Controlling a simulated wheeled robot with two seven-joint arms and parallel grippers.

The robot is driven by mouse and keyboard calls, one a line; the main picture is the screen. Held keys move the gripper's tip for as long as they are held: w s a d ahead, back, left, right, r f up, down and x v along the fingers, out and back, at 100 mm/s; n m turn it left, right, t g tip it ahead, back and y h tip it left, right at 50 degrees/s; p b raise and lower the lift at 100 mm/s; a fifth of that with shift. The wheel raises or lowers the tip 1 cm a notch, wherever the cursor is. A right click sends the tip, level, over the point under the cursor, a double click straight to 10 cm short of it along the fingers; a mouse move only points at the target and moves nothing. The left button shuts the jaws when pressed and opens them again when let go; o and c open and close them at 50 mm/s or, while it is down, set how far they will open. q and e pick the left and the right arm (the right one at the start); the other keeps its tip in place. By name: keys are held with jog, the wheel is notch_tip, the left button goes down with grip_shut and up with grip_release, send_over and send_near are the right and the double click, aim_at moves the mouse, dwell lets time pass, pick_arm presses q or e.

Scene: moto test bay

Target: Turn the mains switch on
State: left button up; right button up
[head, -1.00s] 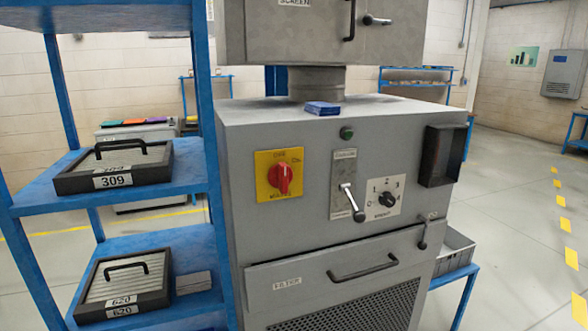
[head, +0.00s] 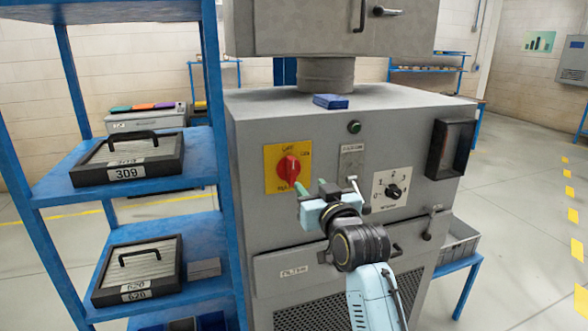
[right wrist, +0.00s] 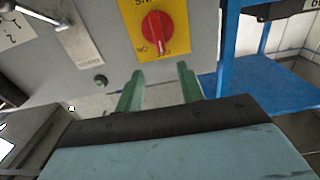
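The mains switch is a red rotary knob (head: 289,168) on a yellow plate (head: 272,185) at the upper left of the grey cabinet's front. The knob (right wrist: 157,31) also shows at the top of the right wrist view, where its ridge looks roughly upright in the picture. My right gripper (head: 312,187) is just right of and below the knob in the head view. In the right wrist view its two green fingers (right wrist: 160,86) are spread with nothing between them. They point toward the plate's edge and do not hold the knob. My left gripper is not in view.
A metal lever plate (head: 351,162) and a black dial (head: 392,191) sit right of the switch, with a green lamp (head: 354,127) above. A blue shelf (head: 110,190) with filter trays stands close on the left. The drawer handle is partly behind my arm.

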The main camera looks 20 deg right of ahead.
aim_at(293, 167)
jog(key=w, duration=1.2)
jog(key=shift+w+a, duration=0.25)
jog(key=shift+f, duration=0.1)
grip_shut()
